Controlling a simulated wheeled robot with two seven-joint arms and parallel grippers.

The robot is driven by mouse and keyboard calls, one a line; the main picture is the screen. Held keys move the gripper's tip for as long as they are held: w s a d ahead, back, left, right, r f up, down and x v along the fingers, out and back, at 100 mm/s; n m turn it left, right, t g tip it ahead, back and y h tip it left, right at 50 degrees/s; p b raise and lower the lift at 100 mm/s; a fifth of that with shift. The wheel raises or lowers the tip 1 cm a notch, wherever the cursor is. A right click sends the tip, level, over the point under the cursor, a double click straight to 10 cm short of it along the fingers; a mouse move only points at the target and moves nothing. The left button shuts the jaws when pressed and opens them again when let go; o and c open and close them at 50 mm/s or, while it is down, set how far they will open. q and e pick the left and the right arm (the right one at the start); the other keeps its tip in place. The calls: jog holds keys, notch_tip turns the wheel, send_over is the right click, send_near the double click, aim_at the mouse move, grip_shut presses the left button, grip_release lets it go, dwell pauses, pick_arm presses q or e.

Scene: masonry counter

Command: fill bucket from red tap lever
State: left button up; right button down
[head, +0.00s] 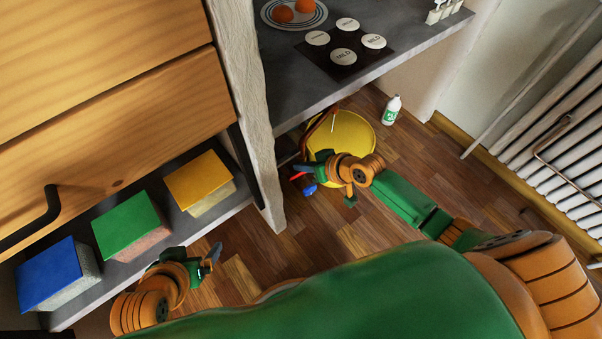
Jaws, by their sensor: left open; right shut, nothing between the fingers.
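A round yellow bucket (352,132) stands on the wooden floor, partly under the counter. A brown curved strip and a thin pale line show at its left side; I cannot tell what they are. The small red tap lever (297,176) shows left of my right gripper, with a blue part (309,190) just below it. My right gripper (315,171) is shut and empty, close beside these parts and in front of the bucket's near edge. I cannot tell whether it touches the lever. My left gripper (212,256) is open and empty, low at left, away from the tap.
A whitish post (250,110) stands between the wooden drawers (110,120) and the tap. Blue, green and yellow-topped blocks (130,222) sit on a shelf at left. A white bottle (392,110) stands right of the bucket. A radiator (560,150) is at far right.

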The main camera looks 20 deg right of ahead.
aim_at(293, 178)
pick_arm(q)
jog(key=w+d+r+t+h+b, duration=0.1)
jog(key=w+d+r+t, duration=0.1)
jog(key=w+r+t, duration=0.4)
jog(key=shift+w+d+r, duration=0.3)
jog(key=shift+w+r, duration=0.55)
jog(key=shift+w, duration=0.1)
pick_arm(e)
jog(key=shift+s+a+f, duration=0.1)
jog(key=shift+a+f, duration=0.1)
jog(key=shift+f, duration=0.45)
jog(key=shift+a+f, duration=0.15)
jog(key=shift+f, duration=0.45)
jog(key=shift+s+a+f+p, duration=0.2)
jog(key=shift+a+f+p, duration=0.15)
jog(key=shift+a+f, duration=0.25)
pick_arm(q)
jog(key=s+a+f+g, duration=0.1)
jog(key=s+f+g, duration=0.3)
jog(key=f, duration=0.1)
jog(key=shift+s+a+f, duration=0.3)
jog(key=shift+s+a, duration=0.05)
jog(key=shift+s, duration=0.05)
pick_arm(e)
jog(key=shift+f, duration=0.2)
